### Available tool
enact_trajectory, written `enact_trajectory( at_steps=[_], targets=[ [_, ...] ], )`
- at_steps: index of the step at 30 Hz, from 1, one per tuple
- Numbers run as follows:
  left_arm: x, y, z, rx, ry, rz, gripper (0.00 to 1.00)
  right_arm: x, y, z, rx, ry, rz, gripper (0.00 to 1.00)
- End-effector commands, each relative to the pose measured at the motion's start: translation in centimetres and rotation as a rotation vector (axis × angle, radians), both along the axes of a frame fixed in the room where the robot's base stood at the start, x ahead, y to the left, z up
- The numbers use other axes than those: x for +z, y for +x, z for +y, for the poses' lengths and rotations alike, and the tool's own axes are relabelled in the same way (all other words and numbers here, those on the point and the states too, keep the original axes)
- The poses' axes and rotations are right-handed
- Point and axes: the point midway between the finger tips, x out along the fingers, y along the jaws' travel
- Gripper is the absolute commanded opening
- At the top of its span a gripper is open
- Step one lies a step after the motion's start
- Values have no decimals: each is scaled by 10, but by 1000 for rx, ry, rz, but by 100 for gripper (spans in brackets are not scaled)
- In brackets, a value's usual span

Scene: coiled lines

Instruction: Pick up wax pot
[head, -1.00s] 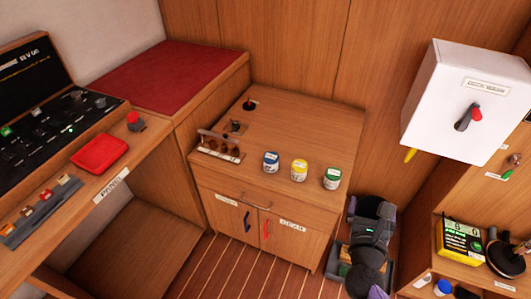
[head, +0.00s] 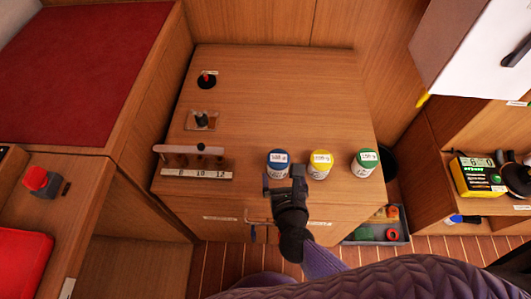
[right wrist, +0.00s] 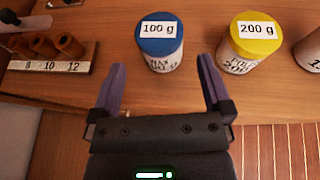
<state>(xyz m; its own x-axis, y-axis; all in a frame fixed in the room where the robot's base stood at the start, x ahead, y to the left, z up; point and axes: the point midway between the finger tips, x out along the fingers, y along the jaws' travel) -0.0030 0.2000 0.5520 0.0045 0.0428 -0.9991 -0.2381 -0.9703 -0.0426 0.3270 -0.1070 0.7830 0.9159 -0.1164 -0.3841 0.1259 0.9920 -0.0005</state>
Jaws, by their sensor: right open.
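Three white pots with coloured lids stand upright in a row on the wooden cabinet top. The blue-lidded pot (head: 278,163) is labelled 100 g, and it also shows in the right wrist view (right wrist: 161,45). The yellow-lidded pot (head: 320,164) reads 200 g in the right wrist view (right wrist: 250,42). The green-lidded pot (head: 364,163) is at the right. My right gripper (head: 284,181) is open and empty, at the near side of the blue-lidded pot. In the right wrist view its fingertips (right wrist: 160,70) are just short of that pot, which lies ahead between them. My left gripper is out of view.
A wooden rack marked 8, 10, 12 (head: 196,171) stands left of the pots. A small plate with a dark knob (head: 201,120) and a red-handled item (head: 207,80) are behind it. The back right of the top is clear. A white box (head: 470,50) hangs at right.

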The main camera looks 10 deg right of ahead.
Motion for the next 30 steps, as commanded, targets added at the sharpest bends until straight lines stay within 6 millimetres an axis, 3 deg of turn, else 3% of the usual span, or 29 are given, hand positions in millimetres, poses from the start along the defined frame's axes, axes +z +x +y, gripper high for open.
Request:
enact_trajectory(
  at_steps=[11,19,30],
  targets=[
    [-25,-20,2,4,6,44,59,-27,63,-5,1,-2,-2,100],
    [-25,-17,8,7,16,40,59,-26,70,-6,0,-1,-1,100],
    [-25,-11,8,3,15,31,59,-26,70,-6,0,-1,-1,24]
  ],
)
